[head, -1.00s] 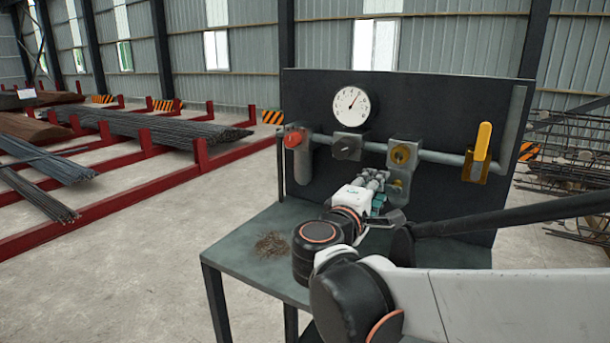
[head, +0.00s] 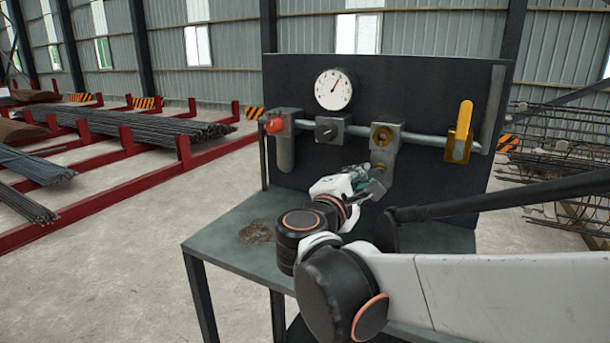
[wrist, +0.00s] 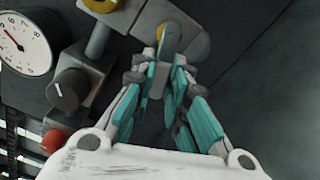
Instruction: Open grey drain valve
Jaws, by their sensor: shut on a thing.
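The grey drain valve (head: 377,171) sits low on the panel, below the grey block with the brass ring (head: 384,137). Its grey lever (wrist: 169,42) shows in the wrist view, with a brass part behind it. My gripper (head: 364,177) is at the valve, its teal-padded fingers shut on the grey lever. In the wrist view the fingers of my gripper (wrist: 168,75) lie on both sides of the lever's lower end. My gripper hides part of the valve in the head view.
On the dark panel (head: 430,205) are a gauge (head: 333,90), a red knob (head: 275,126), a dark knob (head: 326,130) and an upright yellow lever (head: 464,118). Debris (head: 257,232) lies on the table (head: 225,240). Rebar racks (head: 150,130) stand at the left.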

